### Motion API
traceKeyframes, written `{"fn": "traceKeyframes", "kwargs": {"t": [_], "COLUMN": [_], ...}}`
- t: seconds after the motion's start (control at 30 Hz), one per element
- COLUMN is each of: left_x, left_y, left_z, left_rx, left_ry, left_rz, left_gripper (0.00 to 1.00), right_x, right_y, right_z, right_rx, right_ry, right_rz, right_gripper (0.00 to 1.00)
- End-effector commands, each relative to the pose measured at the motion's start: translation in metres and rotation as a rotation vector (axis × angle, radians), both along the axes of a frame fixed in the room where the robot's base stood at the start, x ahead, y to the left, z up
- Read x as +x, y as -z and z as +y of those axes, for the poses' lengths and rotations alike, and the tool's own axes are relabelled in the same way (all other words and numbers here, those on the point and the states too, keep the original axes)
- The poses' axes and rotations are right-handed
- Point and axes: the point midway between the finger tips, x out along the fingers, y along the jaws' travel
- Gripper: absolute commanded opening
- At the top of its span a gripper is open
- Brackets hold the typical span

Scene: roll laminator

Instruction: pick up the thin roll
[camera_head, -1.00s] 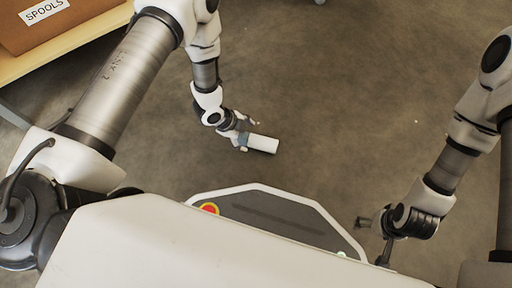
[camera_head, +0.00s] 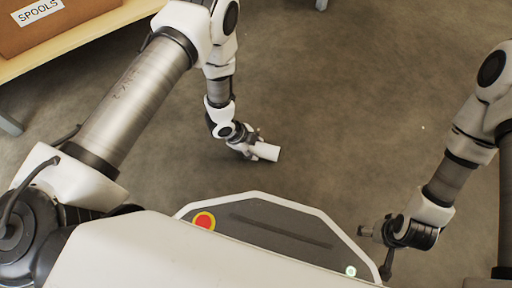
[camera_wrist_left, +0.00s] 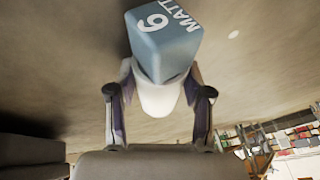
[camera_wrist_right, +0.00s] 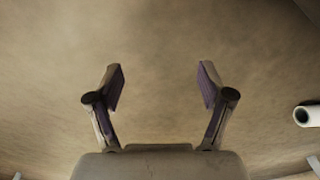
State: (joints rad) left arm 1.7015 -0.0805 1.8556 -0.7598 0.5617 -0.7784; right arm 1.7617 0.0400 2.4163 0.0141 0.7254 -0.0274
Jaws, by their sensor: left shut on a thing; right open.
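My left gripper (camera_head: 248,146) is shut on a white roll (camera_head: 265,152), held out in front of my base with bare floor behind it. In the left wrist view the roll (camera_wrist_left: 158,98) sits between both fingers. Its far part is a blue-grey band or label (camera_wrist_left: 165,48) printed with "6" and "MATT". The fingers hide part of its sides. My right gripper (camera_wrist_right: 160,88) is open and empty, with only floor between its fingers; it also shows in the head view (camera_head: 372,232), low at the right.
A brown box marked SPOOLS (camera_head: 60,22) stands on a wooden table (camera_head: 75,45) at the upper left. A white tube with a dark hollow end (camera_wrist_right: 308,115) shows at the right edge of the right wrist view. The floor in the middle and right is clear.

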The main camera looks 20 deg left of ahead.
Motion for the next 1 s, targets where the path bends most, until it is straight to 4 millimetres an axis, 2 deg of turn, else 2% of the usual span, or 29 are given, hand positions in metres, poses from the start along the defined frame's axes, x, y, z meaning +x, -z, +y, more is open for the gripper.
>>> {"fn": "traceKeyframes", "kwargs": {"t": [0.27,0.37,0.47,0.57,0.7,0.8,1.0], "left_x": [0.000,0.000,0.000,0.001,0.001,0.001,0.000], "left_y": [-0.005,-0.017,-0.037,-0.071,-0.132,-0.174,-0.242], "left_z": [0.000,0.000,0.000,0.000,0.000,0.000,0.000], "left_rx": [0.000,0.000,0.000,0.000,0.000,0.000,0.000], "left_ry": [0.000,0.000,0.000,0.000,0.001,0.001,0.000], "left_rz": [0.000,-0.001,0.000,-0.002,-0.003,-0.004,-0.002], "left_gripper": [0.14,0.14,0.14,0.14,0.14,0.14,0.14], "right_x": [-0.001,-0.003,-0.007,-0.013,-0.023,-0.024,-0.027], "right_y": [-0.004,-0.013,-0.028,-0.053,-0.094,-0.118,-0.153], "right_z": [0.000,0.000,0.000,0.001,0.001,0.002,0.003], "right_rx": [0.000,0.001,0.003,0.007,0.012,0.012,0.013], "right_ry": [0.001,0.003,0.008,0.016,0.030,0.024,0.015], "right_rz": [0.003,0.008,0.019,0.036,0.063,0.067,0.072], "right_gripper": [0.80,0.80,0.80,0.80,0.80,0.80,0.80]}}
